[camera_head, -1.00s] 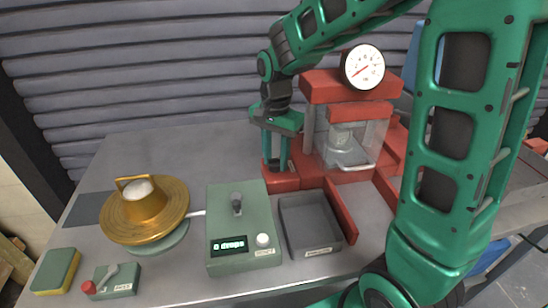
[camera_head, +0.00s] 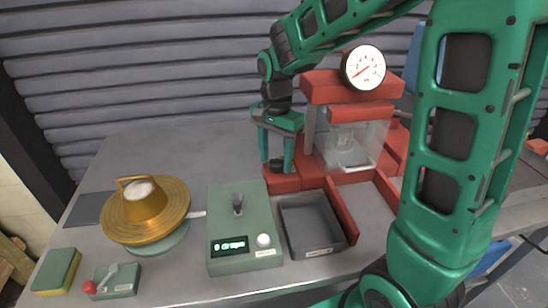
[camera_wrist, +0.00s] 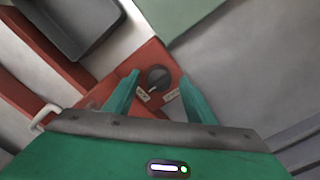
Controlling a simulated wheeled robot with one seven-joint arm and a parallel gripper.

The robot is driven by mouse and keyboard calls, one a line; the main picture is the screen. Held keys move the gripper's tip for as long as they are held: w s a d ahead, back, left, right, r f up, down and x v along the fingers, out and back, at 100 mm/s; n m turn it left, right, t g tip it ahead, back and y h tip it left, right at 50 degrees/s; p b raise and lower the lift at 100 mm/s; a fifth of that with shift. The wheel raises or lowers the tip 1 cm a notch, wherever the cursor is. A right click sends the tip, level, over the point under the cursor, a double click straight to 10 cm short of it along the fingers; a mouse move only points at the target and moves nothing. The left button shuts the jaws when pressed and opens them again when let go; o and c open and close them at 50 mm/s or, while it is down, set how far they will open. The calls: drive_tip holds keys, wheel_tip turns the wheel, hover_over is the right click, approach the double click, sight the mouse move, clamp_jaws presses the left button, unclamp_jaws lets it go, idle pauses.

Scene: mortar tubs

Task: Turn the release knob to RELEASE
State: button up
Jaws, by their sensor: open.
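The release knob (camera_wrist: 158,74) is a small dark round knob on the red base of the press in the wrist view. Two small pale labels lie beside it; their words are too small to read. A light mark on the knob points roughly at the left label. My gripper (camera_wrist: 160,86) is open, with one green finger to each side of the knob in that view. In the head view my gripper (camera_head: 275,166) points down over the red base (camera_head: 283,185) at the press's left front, with the dark knob (camera_head: 276,162) between its fingers. Finger contact cannot be told.
The red press (camera_head: 322,88) with a gauge (camera_head: 364,68) and clear guard (camera_head: 350,145) stands close right of my gripper. A grey tray (camera_head: 318,249), a green counter box (camera_head: 238,262) and a brass dish (camera_head: 178,190) stand in front and to the left.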

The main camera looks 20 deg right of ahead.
wheel_tip(320, 180, up, 11)
drive_tip(key=shift+f, duration=0.15)
idle(0.4)
drive_tip(key=s+d+f+n, duration=0.2)
drive_tip(key=s+d, duration=0.6)
drive_tip(key=s, duration=0.5)
drive_tip(key=s+d+f+n, duration=0.3)
drive_tip(key=s+d+f, duration=0.2)
drive_tip(key=s, duration=0.8)
drive_tip(key=d, duration=0.3)
drive_tip(key=shift+d, duration=0.4)
drive_tip(key=shift+f, duration=0.1)
drive_tip(key=shift+w+f, duration=0.25)
drive_tip(key=shift+w, duration=0.4)
